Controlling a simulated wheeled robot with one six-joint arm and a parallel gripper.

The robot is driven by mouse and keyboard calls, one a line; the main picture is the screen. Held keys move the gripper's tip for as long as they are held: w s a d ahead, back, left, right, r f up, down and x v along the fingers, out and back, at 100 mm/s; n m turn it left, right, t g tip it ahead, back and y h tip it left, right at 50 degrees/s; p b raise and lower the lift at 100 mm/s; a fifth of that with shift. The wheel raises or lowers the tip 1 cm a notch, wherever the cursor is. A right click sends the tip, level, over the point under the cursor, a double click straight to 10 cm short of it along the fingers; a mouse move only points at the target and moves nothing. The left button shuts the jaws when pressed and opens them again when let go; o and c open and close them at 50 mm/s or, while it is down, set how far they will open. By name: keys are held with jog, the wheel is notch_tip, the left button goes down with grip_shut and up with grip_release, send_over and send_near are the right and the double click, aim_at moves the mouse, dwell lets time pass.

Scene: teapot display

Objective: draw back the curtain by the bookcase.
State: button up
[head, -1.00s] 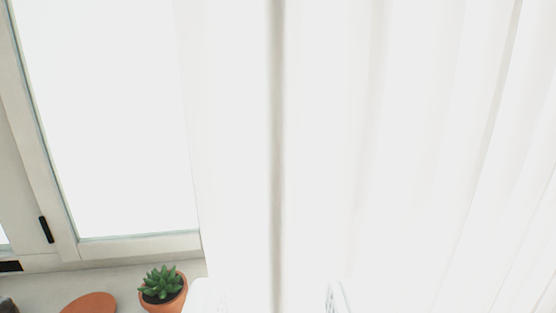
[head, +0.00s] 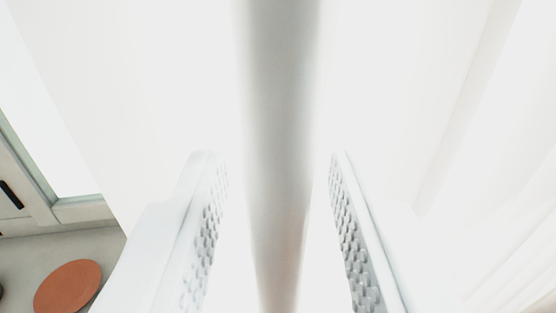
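The white curtain (head: 430,90) fills most of the head view, with soft folds at the right. A grey-white vertical fold or rod-like strip (head: 280,130) of it runs down the middle of the view. My gripper (head: 275,180) is open, with one white textured finger on each side of this strip. Bright gaps show between the strip and both fingers, so neither finger visibly touches it. I cannot tell how deep the strip sits between the fingers. The bookcase is not in view.
At the left, part of a white window frame (head: 85,210) with a dark handle (head: 11,194) shows beyond the curtain's edge. A round terracotta disc or saucer (head: 68,287) lies on the grey sill (head: 60,247) at the lower left.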

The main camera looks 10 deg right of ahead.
grip_shut()
jog(key=shift+d, duration=0.15)
